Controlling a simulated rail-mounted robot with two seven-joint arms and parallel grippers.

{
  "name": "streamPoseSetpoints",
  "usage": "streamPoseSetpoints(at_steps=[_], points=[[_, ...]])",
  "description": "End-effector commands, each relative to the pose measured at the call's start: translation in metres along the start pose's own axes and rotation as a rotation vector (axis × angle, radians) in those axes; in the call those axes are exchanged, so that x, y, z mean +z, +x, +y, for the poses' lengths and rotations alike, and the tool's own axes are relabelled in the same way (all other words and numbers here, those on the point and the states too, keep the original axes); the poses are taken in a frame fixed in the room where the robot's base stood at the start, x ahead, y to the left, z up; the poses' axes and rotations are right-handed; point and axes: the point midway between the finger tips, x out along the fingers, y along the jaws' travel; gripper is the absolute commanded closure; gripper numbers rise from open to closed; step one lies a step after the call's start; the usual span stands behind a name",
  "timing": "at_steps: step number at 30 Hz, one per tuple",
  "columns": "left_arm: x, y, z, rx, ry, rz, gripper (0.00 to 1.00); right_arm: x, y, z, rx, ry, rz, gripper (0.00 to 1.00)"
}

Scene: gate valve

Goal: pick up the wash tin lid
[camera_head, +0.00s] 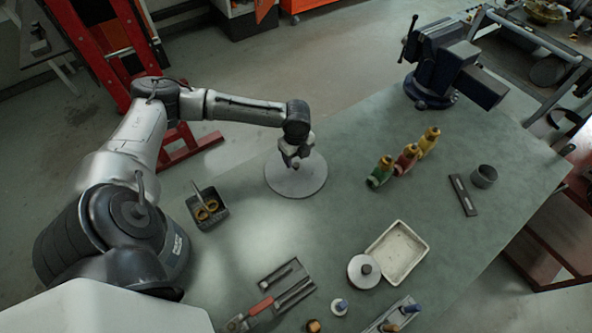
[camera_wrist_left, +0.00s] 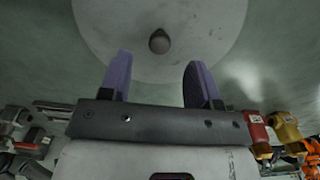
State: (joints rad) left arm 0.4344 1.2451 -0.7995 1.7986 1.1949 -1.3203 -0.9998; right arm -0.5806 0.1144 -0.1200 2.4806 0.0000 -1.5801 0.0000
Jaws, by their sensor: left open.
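The wash tin lid appears to be the large pale grey disc (camera_head: 294,186) lying flat on the green workbench, left of the middle. In the left wrist view the disc (camera_wrist_left: 210,30) fills the top, with a dark round knob (camera_wrist_left: 159,41) at its centre. My left gripper (camera_head: 296,161) hangs over the disc, pointing down. In the left wrist view its two purple fingers (camera_wrist_left: 157,70) are apart and empty, with the knob showing between and just beyond their tips. My right gripper is not in view.
A smaller knobbed disc (camera_head: 359,279) lies by a cream tray (camera_head: 424,247). A dark box with brass rings (camera_head: 212,217) sits left. A blue vise (camera_head: 440,60) stands at the back.

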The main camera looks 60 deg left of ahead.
Motion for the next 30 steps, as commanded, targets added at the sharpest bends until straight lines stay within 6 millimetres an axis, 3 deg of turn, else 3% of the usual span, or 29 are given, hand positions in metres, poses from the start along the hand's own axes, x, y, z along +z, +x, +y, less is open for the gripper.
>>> streamPoseSetpoints(at_steps=[8, 17, 25, 30], points=[[0.000, 0.014, 0.000, 0.000, 0.000, 0.001, 0.43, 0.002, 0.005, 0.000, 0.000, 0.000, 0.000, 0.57], [0.001, 0.051, 0.001, 0.000, 0.000, 0.000, 0.43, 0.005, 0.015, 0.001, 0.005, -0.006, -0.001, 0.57], [0.001, 0.053, 0.001, -0.001, 0.001, 0.000, 0.43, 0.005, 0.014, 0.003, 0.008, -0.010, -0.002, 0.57], [0.001, 0.053, 0.001, -0.001, 0.001, 0.000, 0.60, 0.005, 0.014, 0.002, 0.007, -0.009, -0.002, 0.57]])
